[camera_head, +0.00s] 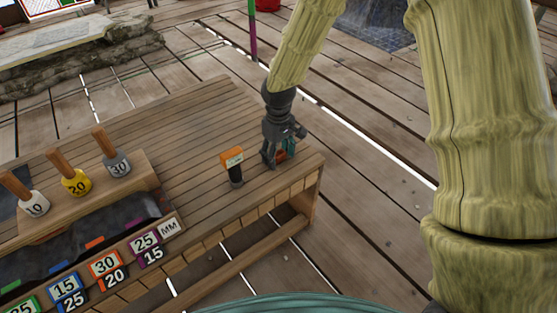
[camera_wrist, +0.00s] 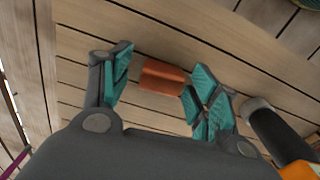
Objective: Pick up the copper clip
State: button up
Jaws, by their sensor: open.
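The copper clip (camera_wrist: 163,78) is a small reddish-orange curved piece lying on the bench's plank top. In the wrist view it lies between the teal pads of my gripper (camera_wrist: 157,88), just beyond the fingertips, with gaps showing at its sides. In the head view the copper clip (camera_head: 280,155) is mostly hidden behind a dark finger. My gripper (camera_head: 277,159) is open and points down at the bench top near its right end. Whether the fingertips touch the wood is hard to tell.
An orange-topped black tool (camera_head: 233,166) stands on the bench just left of my gripper; its dark shaft also shows in the wrist view (camera_wrist: 270,128). Numbered wooden-handled tools (camera_head: 75,181) stand in a rack at left. The bench top (camera_head: 190,130) behind is clear.

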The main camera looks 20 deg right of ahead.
jog(key=shift+r, duration=0.1)
jog(key=c, duration=1.1)
